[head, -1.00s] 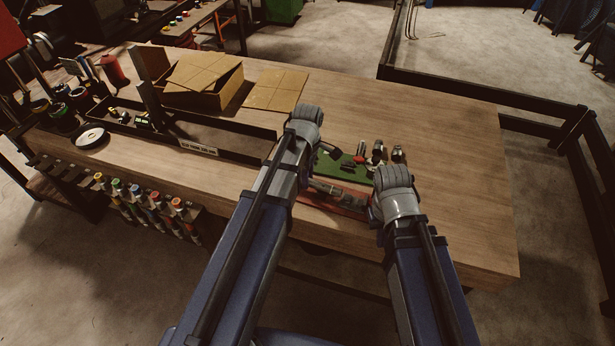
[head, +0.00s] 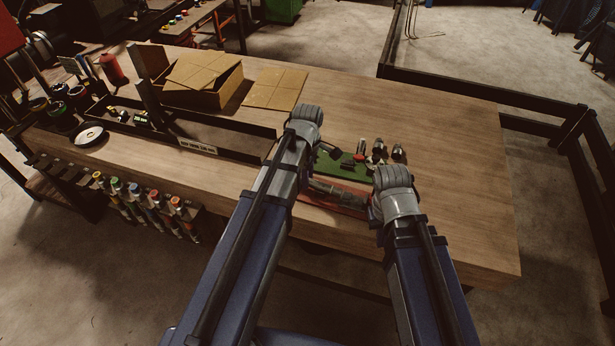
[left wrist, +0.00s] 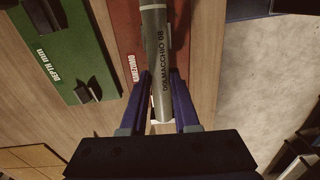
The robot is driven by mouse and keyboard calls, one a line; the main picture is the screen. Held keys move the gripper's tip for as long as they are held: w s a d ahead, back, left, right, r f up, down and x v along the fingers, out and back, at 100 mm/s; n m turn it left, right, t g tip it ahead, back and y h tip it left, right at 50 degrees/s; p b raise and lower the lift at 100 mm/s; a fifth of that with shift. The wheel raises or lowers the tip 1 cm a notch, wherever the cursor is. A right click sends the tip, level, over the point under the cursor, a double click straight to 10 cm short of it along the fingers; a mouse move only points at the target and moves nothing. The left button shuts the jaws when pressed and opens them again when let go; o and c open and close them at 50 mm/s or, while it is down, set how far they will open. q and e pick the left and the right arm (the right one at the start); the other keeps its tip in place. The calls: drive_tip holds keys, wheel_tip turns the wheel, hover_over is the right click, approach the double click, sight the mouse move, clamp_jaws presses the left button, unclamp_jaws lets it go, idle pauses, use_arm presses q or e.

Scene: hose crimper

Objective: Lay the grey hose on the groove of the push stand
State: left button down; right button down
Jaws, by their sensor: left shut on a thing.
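The grey hose (left wrist: 155,30) shows in the left wrist view as a straight grey tube with dark lettering. My left gripper (left wrist: 163,82) is shut on it near its lower end, with a blue finger on each side. The hose's far end runs out of the top of that view. In the head view, grey tubular shapes (head: 345,194) lie over the red board between my arms; I cannot tell hose from gripper there. A black stand (left wrist: 84,90) is on the green board, possibly the push stand; its groove is not clear. My right gripper is hidden behind its arm.
The green board (left wrist: 58,40) and red board (left wrist: 126,35) lie side by side on the wooden table (head: 450,150). Several small fittings (head: 380,150) stand at the green board's right end. A cardboard box (head: 205,82) and black tray (head: 215,147) are left. The table's right side is clear.

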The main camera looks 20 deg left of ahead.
use_arm(q)
drive_tip(key=shift+f, duration=0.15)
idle(0.5)
drive_tip(key=c, duration=0.6)
unclamp_jaws()
wheel_tip(320, 180, up, 8)
drive_tip(key=p, duration=0.8)
idle(0.5)
